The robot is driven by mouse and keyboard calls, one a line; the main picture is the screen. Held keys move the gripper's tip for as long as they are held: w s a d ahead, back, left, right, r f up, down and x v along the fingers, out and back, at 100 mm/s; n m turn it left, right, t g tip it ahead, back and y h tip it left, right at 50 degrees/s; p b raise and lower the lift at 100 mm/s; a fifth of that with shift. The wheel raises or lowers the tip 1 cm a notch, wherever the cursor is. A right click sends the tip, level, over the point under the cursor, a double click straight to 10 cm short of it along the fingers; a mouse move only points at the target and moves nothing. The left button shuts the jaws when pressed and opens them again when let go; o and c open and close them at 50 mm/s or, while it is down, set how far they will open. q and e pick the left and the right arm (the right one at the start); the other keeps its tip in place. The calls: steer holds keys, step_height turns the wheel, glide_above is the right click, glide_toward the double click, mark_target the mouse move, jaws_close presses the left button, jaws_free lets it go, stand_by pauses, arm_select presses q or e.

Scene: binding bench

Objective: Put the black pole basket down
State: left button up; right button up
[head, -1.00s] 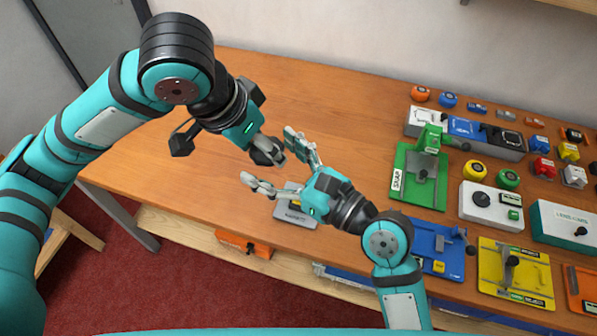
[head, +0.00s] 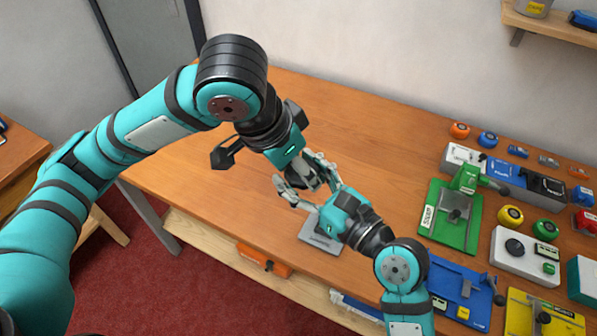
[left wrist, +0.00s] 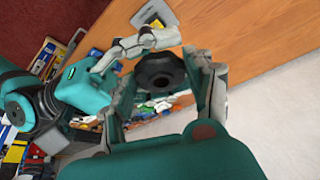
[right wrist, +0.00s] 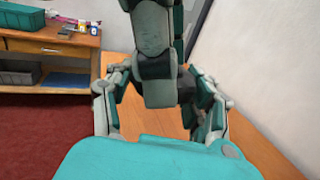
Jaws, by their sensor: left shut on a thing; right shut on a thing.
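The black pole basket (left wrist: 160,70) is a dark round piece with a hole in its middle, between my left gripper's fingers in the left wrist view. In the head view the fingers mostly hide it. My left gripper (head: 313,172) is shut on it, above the bench. My right gripper (head: 306,186) meets the left one there and is shut on the same piece. In the right wrist view my left gripper's finger covers most of the space between the right fingers, with only a dark part (right wrist: 186,84) showing.
The wooden bench (head: 200,165) is clear to the left and behind the grippers. A grey plate (head: 320,236) lies near the front edge below them. A green fixture (head: 447,222), a blue fixture (head: 455,285) and several coloured parts fill the right side.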

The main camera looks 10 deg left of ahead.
arm_select(q)
steer(key=o, duration=1)
steer(key=shift+c, duration=0.2)
arm_select(e)
steer(key=shift+s, duration=0.1)
steer(key=shift+c, duration=0.4)
arm_select(q)
steer(key=shift+o, duration=0.5)
steer(key=shift+r, duration=0.1)
arm_select(e)
jaws_close()
